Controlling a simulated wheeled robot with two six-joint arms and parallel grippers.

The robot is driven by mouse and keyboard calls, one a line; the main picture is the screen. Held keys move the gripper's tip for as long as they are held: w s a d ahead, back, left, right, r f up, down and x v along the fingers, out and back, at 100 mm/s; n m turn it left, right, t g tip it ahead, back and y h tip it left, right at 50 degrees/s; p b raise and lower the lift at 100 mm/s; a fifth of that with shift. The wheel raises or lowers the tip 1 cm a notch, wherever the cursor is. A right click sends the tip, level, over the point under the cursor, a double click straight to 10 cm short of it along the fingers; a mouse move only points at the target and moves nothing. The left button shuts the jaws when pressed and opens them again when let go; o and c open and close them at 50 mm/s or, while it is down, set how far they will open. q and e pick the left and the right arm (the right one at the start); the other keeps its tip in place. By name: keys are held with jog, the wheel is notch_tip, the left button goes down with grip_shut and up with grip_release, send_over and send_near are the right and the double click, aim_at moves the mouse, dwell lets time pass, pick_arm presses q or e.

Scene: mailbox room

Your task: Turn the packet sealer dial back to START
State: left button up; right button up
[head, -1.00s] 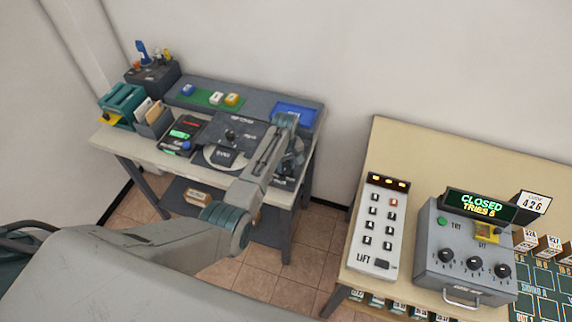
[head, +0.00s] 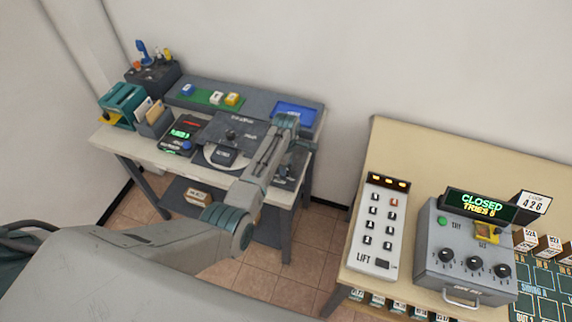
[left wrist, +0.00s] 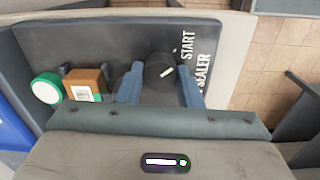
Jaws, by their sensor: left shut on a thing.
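In the left wrist view the dark round dial (left wrist: 160,72) sits on the dark sealer panel (left wrist: 100,42). Its white pointer mark slants up and to the right. The START label (left wrist: 188,45) is printed to the right of the dial, beside the SEALER lettering (left wrist: 204,74). My left gripper (left wrist: 160,90) has its two blue fingers on either side of the dial, shut on it. In the head view my left arm reaches over the right end of the grey bench and hides most of the sealer. My right gripper is in neither view.
A brown labelled box (left wrist: 86,84) and a white-and-green round thing (left wrist: 47,88) stand left of the dial. On the bench (head: 110,145) are a round plate with a dark block, a blue tray (head: 295,112) and a teal rack (head: 122,103). A beige table (head: 400,145) stands apart at right.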

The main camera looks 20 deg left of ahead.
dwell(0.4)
pick_arm(q)
jog(key=o, duration=1)
jog(key=shift+r, duration=0.15)
jog(key=shift+r, duration=0.3)
notch_tip(320, 180, up, 10)
jog(key=b, duration=0.3)
jog(key=shift+s, duration=0.1)
